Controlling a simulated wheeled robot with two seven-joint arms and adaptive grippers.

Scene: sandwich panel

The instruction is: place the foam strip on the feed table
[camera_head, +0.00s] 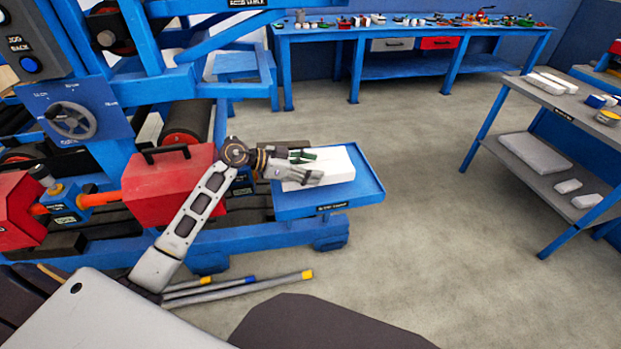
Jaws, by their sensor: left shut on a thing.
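A white foam strip (335,166) shows as a pale block over the blue feed table (365,194), which has a raised rim and a small black label on its front edge. My left gripper (312,166) is shut on the foam strip at its left part. The fingers hide part of the strip's near left side. The strip appears to be at or just above the table top; I cannot tell whether it touches. My right gripper is not in view.
The blue machine with red guards (170,182) stands left of the feed table. A grey shelf cart (535,152) with white blocks stands at the right. A workbench (410,27) is at the back. Floor between is clear.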

